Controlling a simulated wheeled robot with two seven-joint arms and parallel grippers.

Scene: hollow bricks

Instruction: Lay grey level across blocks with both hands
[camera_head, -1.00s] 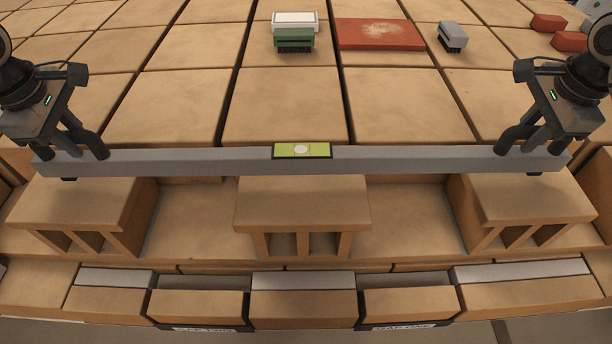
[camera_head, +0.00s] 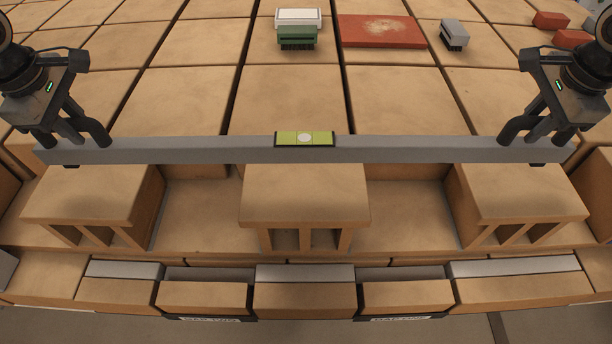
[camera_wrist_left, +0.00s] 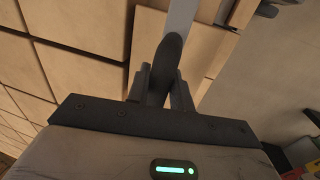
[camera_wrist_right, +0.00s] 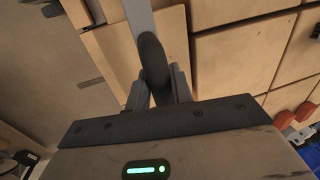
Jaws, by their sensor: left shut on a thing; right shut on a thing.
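The grey level (camera_head: 400,149) is a long bar with a yellow-green vial window (camera_head: 305,139) at its middle. It spans nearly the whole width of the head view. My left gripper (camera_head: 72,150) is shut on its left end, and my right gripper (camera_head: 530,150) is shut on its right end. Three hollow blocks, left (camera_head: 85,195), middle (camera_head: 303,192) and right (camera_head: 525,195), stand in a row just below the bar in the picture. Whether the bar touches them cannot be told. The bar also shows in the left wrist view (camera_wrist_left: 182,18) and right wrist view (camera_wrist_right: 138,14).
Beyond the bar lies a wide surface of tan blocks (camera_head: 290,95). Grey-topped blocks (camera_head: 305,290) line the front.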

